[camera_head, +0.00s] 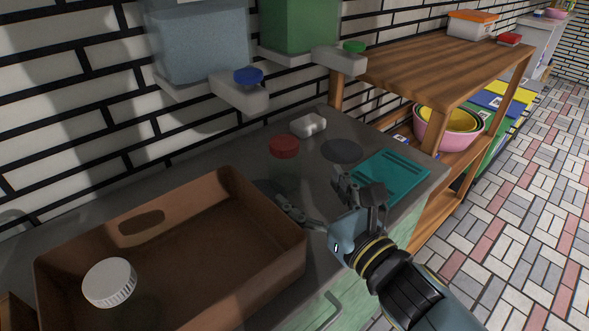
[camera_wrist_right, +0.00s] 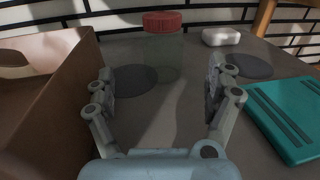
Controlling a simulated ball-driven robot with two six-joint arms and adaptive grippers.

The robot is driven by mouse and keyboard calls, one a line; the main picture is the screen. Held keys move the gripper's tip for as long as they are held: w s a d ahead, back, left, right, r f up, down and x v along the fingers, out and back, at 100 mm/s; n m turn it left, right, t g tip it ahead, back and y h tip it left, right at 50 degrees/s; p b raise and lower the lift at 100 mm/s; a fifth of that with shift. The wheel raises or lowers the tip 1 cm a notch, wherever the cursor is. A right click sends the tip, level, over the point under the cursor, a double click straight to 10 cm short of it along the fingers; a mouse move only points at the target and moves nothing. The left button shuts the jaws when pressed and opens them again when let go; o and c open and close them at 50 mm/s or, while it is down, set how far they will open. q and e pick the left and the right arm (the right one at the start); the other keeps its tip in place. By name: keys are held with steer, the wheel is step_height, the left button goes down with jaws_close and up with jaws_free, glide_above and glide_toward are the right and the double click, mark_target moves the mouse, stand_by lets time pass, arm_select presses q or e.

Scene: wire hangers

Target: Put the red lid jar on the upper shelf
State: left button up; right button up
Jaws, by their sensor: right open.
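The red lid jar (camera_head: 284,147) stands upright on the grey counter. Its body is clear and hard to see in the head view. In the right wrist view the jar (camera_wrist_right: 162,22) stands ahead, between and beyond my fingers. My right gripper (camera_head: 316,198) is open and empty, low over the counter on the near side of the jar. Its two spread fingers also show in the wrist view (camera_wrist_right: 160,85). The wooden shelf unit (camera_head: 435,62) stands at the right, its upper shelf higher than the counter. My left gripper is not in view.
A brown box (camera_head: 265,200) with a white-lidded jar (camera_head: 109,283) stands left of my gripper. A teal board (camera_head: 392,177), a dark disc (camera_head: 341,151) and a white block (camera_head: 308,125) lie right of the jar. The upper shelf's near part is clear; an orange-lidded container (camera_head: 473,24) stands farther back.

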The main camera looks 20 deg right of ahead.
mark_target(293, 166)
steer(key=w, duration=0.4)
steer(key=shift+w+a+r+p, duration=0.1)
steer(key=shift+a+r+p, duration=0.1)
steer(key=shift+a+p, duration=0.15)
steer(key=w, duration=0.3)
steer(key=w+p, duration=0.1)
steer(key=w, duration=0.1)
steer(key=shift+a+r, duration=0.1)
steer(key=shift+a, duration=0.2)
steer(key=shift+w+a, duration=0.1)
steer(key=shift+w, duration=0.2)
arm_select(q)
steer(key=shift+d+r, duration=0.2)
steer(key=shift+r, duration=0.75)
arm_select(e)
steer(key=shift+c, duration=0.5)
steer(key=c, duration=1.4)
steer(key=shift+r, duration=0.1)
